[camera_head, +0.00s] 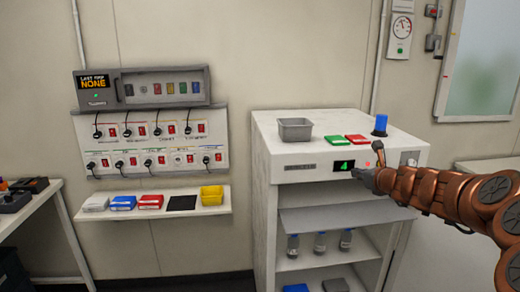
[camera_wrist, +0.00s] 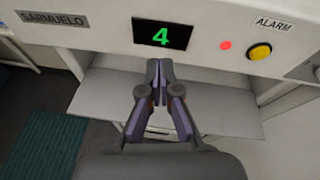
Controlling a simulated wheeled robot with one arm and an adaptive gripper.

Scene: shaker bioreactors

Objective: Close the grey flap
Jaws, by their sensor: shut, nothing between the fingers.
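The grey flap (camera_head: 345,216) is on the front of the white shaker cabinet (camera_head: 262,190). It sticks out from under the control panel over the open compartment, so it stands open. In the wrist view the flap (camera_wrist: 225,115) spreads below the panel, behind my gripper. My gripper (camera_wrist: 159,66) is shut and empty, with its fingertips just below the green "4" display (camera_wrist: 162,34). In the head view my gripper (camera_head: 360,174) is in front of the panel, near the display's right side. I cannot tell whether it touches anything.
Several bottles (camera_head: 320,242) stand on the shelf under the flap. A grey bin (camera_head: 295,130), a green box (camera_head: 333,141), a red box (camera_head: 357,139) and a blue-capped item (camera_head: 380,124) are on top. A wall shelf (camera_head: 160,205) stands left.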

